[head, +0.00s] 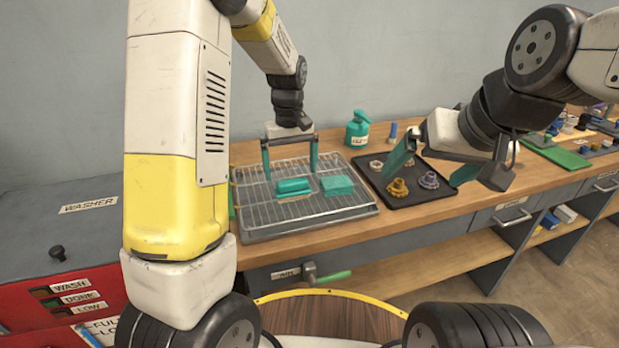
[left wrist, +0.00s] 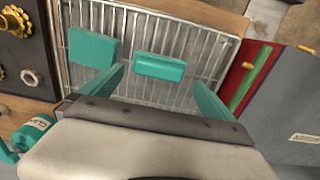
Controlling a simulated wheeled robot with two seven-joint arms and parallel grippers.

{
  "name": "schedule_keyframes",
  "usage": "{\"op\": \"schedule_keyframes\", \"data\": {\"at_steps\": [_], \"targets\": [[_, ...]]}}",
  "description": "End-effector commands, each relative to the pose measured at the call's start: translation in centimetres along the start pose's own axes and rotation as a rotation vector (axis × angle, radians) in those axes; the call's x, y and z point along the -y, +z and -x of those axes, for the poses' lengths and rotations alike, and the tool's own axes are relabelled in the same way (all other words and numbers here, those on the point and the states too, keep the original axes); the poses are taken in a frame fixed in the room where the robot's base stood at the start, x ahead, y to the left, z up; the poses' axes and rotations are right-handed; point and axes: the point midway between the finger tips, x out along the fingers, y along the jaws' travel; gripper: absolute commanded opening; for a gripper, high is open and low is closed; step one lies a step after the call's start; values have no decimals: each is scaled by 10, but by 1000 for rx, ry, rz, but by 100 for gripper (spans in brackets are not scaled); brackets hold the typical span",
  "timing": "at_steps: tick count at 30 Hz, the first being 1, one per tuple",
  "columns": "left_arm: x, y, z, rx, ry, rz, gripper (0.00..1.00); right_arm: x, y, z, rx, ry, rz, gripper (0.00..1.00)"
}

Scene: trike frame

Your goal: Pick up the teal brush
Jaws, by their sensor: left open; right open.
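A teal brush-like block (head: 293,186) lies on the wire rack of a metal tray (head: 305,228). A squarer teal block (head: 337,186) lies to its right on the rack. My left gripper (head: 290,170) is open and empty above the rack, its teal fingers pointing down behind and above the brush-like block. In the left wrist view the brush-like block (left wrist: 159,66) shows ahead, between the lines of the two fingers (left wrist: 160,85), and the squarer block (left wrist: 92,47) is to the left. My right gripper (head: 433,165) is open and empty above the dark tray.
A dark tray (head: 428,204) with gold and grey gears is right of the rack. A teal bottle (head: 357,128) stands behind. The grey and red washer (head: 60,235) is at the left. The wooden bench edge is bare.

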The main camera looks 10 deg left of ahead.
Motion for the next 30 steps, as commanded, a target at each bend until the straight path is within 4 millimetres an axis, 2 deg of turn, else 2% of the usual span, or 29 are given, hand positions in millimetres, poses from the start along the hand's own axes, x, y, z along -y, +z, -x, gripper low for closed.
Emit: {"op": "schedule_keyframes", "data": {"at_steps": [14, 23, 24, 30], "targets": [[-3, 3, -63, 3, 0, 0, 100, 0, 0, 0, 0, 0, 0, 100], [-4, 2, -69, 0, 2, 0, 100, 0, 0, 0, 0, 0, 0, 100], [-3, 2, -69, 0, 2, 0, 98, 0, 0, 0, 0, 0, 0, 100], [-3, 2, -69, 0, 1, 0, 59, 0, 0, 0, 0, 0, 0, 100]]}}
